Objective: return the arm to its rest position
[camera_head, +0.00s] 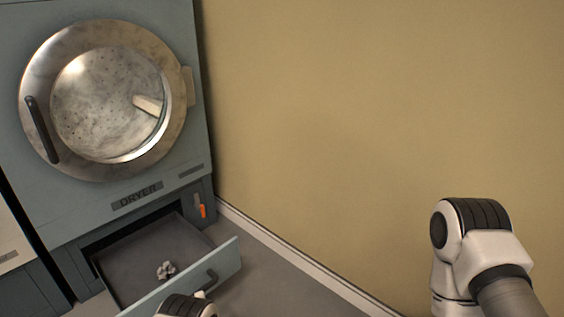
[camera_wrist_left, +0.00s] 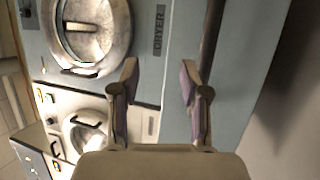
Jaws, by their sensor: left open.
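My left gripper (camera_wrist_left: 158,80) is open and empty in the left wrist view, with its two fingers apart and the dryer front beyond them. In the head view, a white and black part of my left arm (camera_head: 188,306) shows at the bottom edge, in front of the open drawer. A bent white and black link of my right arm (camera_head: 475,250) stands at the lower right. My right gripper is not in view.
A blue-grey dryer (camera_head: 105,192) with a closed round door (camera_head: 110,100) stands at the left. Its lower drawer (camera_head: 150,250) is pulled out and holds a small crumpled grey lump (camera_head: 166,270). An orange lever (camera_head: 202,211) is beside it. A bare tan wall (camera_head: 370,120) fills the right.

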